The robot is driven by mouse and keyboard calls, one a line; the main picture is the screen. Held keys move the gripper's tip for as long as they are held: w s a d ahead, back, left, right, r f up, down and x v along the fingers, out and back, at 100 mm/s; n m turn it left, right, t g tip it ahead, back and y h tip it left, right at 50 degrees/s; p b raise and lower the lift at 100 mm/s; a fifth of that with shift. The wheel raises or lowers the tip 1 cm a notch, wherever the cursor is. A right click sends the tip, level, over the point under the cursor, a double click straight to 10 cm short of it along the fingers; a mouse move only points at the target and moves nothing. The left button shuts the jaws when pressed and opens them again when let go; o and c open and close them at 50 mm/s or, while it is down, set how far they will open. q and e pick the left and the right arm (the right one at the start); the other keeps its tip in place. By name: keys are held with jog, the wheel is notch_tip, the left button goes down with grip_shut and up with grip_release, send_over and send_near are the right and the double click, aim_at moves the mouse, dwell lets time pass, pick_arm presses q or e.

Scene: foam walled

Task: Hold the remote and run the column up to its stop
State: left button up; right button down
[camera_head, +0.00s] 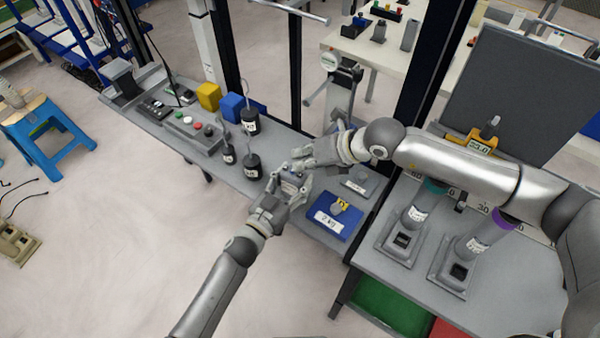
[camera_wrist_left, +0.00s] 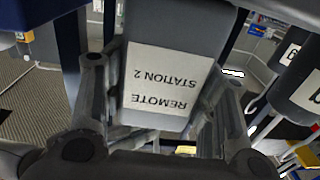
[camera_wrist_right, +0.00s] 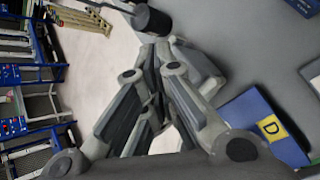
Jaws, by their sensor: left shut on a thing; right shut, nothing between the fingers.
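The grey remote (camera_wrist_left: 165,75) is held between the fingers of my left gripper (camera_wrist_left: 160,125). Its white label reads "REMOTE STATION 2" and appears upside down in the left wrist view. In the head view my left gripper (camera_head: 287,192) holds the remote (camera_head: 292,181) above the grey bench, and the fingers partly hide it. My right gripper (camera_head: 300,162) is shut and empty, close above the remote in the head view. In the right wrist view its fingers (camera_wrist_right: 158,55) come together with nothing between them. I cannot tell whether it touches the remote. I cannot tell which upright is the column.
Black weights (camera_head: 252,166) stand on the grey bench (camera_head: 180,105) left of my grippers. A button box (camera_head: 192,132) and yellow and blue blocks (camera_head: 208,96) lie further left. A blue box (camera_head: 335,219) is just right. Dark posts (camera_head: 292,65) rise behind. Open floor lies front left.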

aim_at(302, 173)
jog(key=shift+f, duration=0.4)
jog(key=shift+f, duration=0.3)
dwell(2.2)
jog(key=shift+r, duration=0.1)
dwell(1.9)
jog(key=shift+r, duration=0.65)
notch_tip(302, 173, up, 5)
dwell(0.4)
dwell(0.5)
